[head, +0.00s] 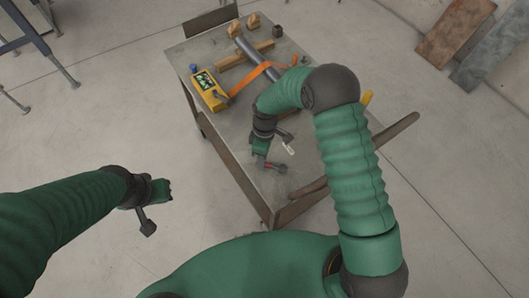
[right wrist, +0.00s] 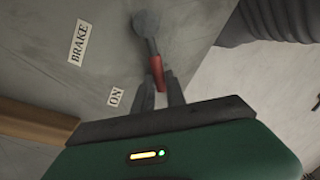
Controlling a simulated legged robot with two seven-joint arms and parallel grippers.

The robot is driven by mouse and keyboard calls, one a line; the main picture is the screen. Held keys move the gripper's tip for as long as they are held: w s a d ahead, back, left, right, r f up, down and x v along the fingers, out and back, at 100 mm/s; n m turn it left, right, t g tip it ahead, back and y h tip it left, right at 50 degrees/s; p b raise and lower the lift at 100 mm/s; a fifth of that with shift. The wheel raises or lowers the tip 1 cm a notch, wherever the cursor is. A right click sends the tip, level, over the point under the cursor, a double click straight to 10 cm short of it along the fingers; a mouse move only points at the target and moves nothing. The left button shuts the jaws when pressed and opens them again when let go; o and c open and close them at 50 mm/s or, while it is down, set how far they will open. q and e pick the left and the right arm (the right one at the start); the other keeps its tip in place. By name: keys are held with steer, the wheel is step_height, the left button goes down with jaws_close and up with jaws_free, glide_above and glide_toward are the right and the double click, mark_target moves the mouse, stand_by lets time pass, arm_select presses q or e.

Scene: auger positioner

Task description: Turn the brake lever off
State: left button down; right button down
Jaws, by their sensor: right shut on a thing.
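The brake lever has a grey round pivot end and a red grip (right wrist: 157,72). It lies on the near part of the grey table (head: 267,192), where its red grip (head: 268,165) also shows in the head view. My right gripper (right wrist: 160,88) is shut on the red grip, one finger on each side. A BRAKE label (right wrist: 78,42) and an ON label (right wrist: 115,97) are left of the lever in the right wrist view. The ON label is nearer the red grip. My left gripper (head: 166,190) hangs left of the table, away from the lever; its jaw opening is unclear.
An orange strap (head: 248,80), a grey tube (head: 247,49) and wooden blocks (head: 254,20) are farther back. A brown bar (head: 396,129) juts past the right edge.

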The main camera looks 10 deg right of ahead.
mark_target(266, 182)
steer(key=s+n+p, duration=0.1)
steer(key=n, duration=0.1)
steer(key=s+a+n, duration=0.1)
steer(key=s+n, duration=0.1)
steer(key=shift+n+h+p, duration=0.3)
steer(key=shift+h+p, duration=0.05)
steer(key=shift+h, duration=0.05)
steer(key=s+n+p, duration=0.1)
steer(key=s+n, duration=0.1)
steer(key=n, duration=0.1)
steer(key=shift+h, duration=0.3)
steer(key=shift+s+d+n+p, duration=0.15)
steer(key=shift+s+n+p, duration=0.4)
steer(key=shift+n, duration=0.55)
steer(key=c, duration=1.6)
jaws_free()
steer(key=shift+c, duration=0.2)
steer(key=shift+o, duration=1.4)
steer(key=shift+d, duration=0.1)
